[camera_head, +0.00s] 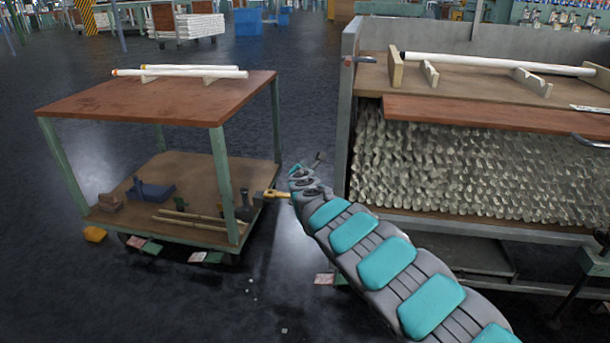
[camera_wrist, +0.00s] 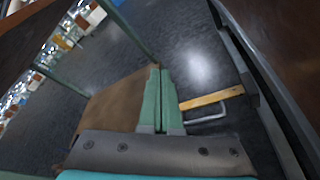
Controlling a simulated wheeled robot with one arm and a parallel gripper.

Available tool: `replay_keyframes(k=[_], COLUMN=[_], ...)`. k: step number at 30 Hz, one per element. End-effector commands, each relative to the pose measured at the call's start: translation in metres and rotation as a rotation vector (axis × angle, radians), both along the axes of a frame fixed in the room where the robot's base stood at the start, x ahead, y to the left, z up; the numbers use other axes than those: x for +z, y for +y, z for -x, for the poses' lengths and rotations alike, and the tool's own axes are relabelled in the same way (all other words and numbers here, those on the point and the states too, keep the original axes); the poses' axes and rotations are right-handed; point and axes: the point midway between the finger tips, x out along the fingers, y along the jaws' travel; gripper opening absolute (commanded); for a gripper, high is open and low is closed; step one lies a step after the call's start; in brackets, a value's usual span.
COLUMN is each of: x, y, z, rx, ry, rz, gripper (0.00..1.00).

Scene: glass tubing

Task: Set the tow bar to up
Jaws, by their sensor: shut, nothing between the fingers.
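The tow bar appears to be the yellow bar (camera_head: 277,194) at the right edge of the cart's lower shelf. It runs from a dark mount towards my wrist, which hides its far part. In the wrist view a yellow bar (camera_wrist: 212,97) lies to the right of my fingers, with a grey metal loop below it. My gripper (camera_wrist: 158,72) is shut and empty, its green fingers side by side. In the head view my gripper's end (camera_head: 297,172) is beside the cart, fingertips not clear.
The cart (camera_head: 150,100) has a brown top with white tubes and a lower shelf with several small items. A large rack of glass tubing (camera_head: 346,120) stands close on the right. Dark floor lies between them, and is open behind.

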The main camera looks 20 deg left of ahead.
Motion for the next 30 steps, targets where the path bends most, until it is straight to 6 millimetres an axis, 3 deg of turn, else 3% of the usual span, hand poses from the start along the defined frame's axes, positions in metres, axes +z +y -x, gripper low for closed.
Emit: replay_keyframes(k=[12,25,30], x=[0.004,0.002,0.024], y=[-0.018,-0.024,-0.042], z=[0.027,0.035,0.027], rx=[-0.001,-0.004,-0.100], ry=[-0.003,0.003,0.003], rz=[0.005,0.002,-0.046], gripper=[0.00,0.00,0.00])
